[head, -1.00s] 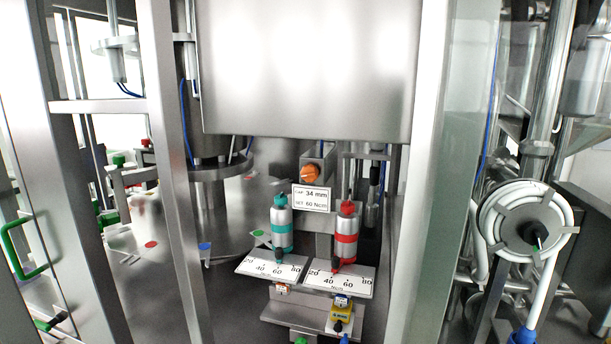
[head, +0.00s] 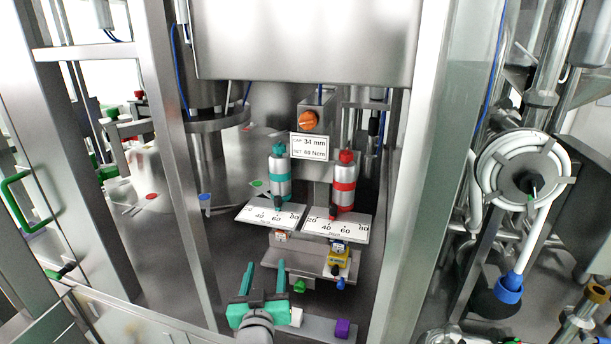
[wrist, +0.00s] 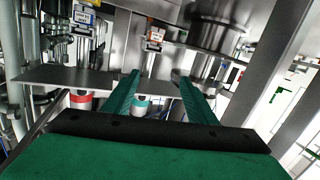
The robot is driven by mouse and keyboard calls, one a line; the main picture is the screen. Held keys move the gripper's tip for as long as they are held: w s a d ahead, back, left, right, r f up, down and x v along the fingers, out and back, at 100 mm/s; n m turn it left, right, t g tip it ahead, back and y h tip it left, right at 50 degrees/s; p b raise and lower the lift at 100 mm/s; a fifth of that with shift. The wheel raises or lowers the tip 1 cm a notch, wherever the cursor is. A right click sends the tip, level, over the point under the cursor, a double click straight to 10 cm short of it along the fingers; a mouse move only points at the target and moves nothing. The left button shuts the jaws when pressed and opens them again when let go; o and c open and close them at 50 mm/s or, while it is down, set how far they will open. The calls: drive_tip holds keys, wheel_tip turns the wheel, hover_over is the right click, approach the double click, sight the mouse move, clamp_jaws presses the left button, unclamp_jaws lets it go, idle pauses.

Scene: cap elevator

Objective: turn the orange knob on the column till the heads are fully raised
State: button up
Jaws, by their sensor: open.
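The orange knob (head: 308,120) sits on the front of the grey column (head: 319,97), above a white label reading 34 mm and 60 Ncm. Two heads, one with a teal band (head: 279,188) and one with a red band (head: 345,186), stand below it over white scale plates. My gripper (head: 265,265) is open and empty at the lower middle, well below the knob and apart from it. In the wrist view, my gripper's two teal fingers (wrist: 157,76) are spread. The banded heads show there partly behind a shelf; I cannot make out the knob.
A shelf (head: 312,262) with a yellow device (head: 337,259) lies between my gripper and the heads. Steel posts flank the opening, and a large steel housing (head: 305,40) hangs above the knob. A white hose reel (head: 524,172) is at the right.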

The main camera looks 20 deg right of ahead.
drive_tip(key=w+d+r+m+h, duration=0.1)
drive_tip(key=w+d+r, duration=0.1)
drive_tip(key=r, duration=0.5)
drive_tip(key=w+d+r+m+h, duration=0.1)
drive_tip(key=w+d+r, duration=0.1)
drive_tip(key=r, duration=0.6)
drive_tip(key=m+g+h, duration=0.1)
drive_tip(key=m+h, duration=0.2)
approach(306, 120)
drive_tip(key=x, duration=0.9)
drive_tip(key=c, duration=1.1)
